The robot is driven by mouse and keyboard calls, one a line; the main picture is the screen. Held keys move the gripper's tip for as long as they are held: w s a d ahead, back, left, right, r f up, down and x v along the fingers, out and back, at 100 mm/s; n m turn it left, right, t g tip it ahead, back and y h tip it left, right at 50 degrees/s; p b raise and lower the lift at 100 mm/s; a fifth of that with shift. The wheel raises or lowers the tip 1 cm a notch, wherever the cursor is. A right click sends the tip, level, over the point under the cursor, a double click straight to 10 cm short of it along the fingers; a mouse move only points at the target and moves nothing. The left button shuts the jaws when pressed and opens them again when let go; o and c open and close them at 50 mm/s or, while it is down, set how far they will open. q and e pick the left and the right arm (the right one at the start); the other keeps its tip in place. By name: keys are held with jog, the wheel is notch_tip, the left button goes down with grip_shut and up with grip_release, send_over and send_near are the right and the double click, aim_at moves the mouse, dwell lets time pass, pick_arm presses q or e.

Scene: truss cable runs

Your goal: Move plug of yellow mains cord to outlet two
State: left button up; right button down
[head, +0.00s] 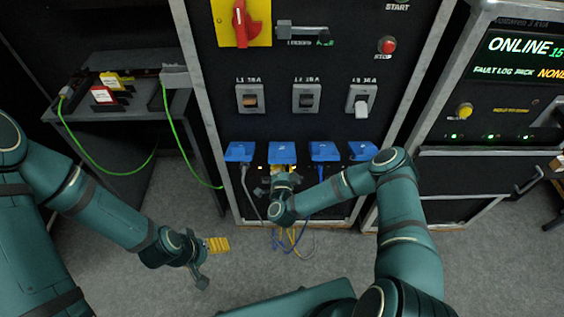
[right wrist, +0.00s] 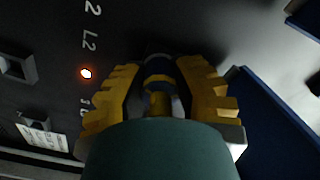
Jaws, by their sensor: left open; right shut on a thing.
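My right gripper (head: 283,182) is just below the second blue outlet cover (head: 282,153) from the left on the dark cabinet. In the right wrist view, my right gripper (right wrist: 158,85) has its yellow-padded fingers closed around a dark plug (right wrist: 160,70) with a yellow band; a yellow cord (right wrist: 159,103) runs back from it. The plug's front end is in shadow, so I cannot tell whether it is seated in the socket. Loose cord (head: 290,240) hangs below, near the floor. My left gripper (head: 210,262) is open and empty over the carpet.
Other blue outlet covers (head: 240,151) (head: 325,151) flank the second; a grey cord (head: 246,190) hangs from the first and a blue cord from the third. Breaker switches (head: 306,98) sit above. A shelf (head: 120,95) with green cables stands left.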

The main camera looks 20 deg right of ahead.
jog(key=shift+w+d+r, duration=0.1)
jog(key=shift+r, duration=0.05)
jog(key=shift+m, duration=1.4)
jog(key=shift+w+m, duration=0.15)
jog(key=shift+m, duration=1.05)
jog(key=c, duration=0.7)
grip_release()
jog(key=shift+p+v, duration=0.9)
jog(key=shift+v, duration=1.7)
